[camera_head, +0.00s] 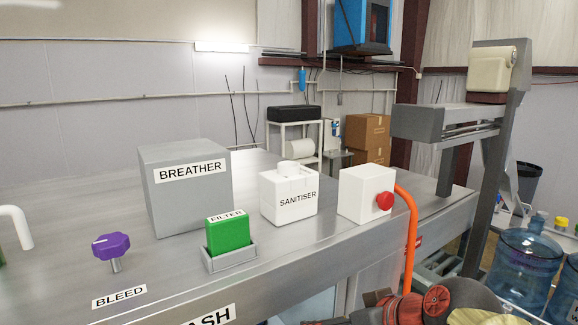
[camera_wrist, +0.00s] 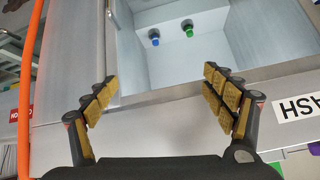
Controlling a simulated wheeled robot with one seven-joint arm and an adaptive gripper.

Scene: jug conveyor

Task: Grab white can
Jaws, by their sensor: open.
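The white can (camera_head: 289,194), labelled SANITISER, stands upright on the metal counter (camera_head: 330,238), with a small white cap on top. It is right of the green FILTER block and left of a white box with a red button. My gripper shows in the wrist view (camera_wrist: 160,100) with its two padded fingers wide apart and nothing between them. It is over the counter's front edge, facing an open basin. Part of my arm shows at the bottom right of the head view, below and in front of the can. The can is not in the wrist view.
The grey BREATHER box (camera_head: 185,190), green FILTER block (camera_head: 228,232) in its holder, purple knob (camera_head: 111,247) and white button box (camera_head: 366,193) stand on the counter. An orange hose (camera_head: 410,240) hangs at the right. The basin (camera_wrist: 190,50) holds blue and green caps.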

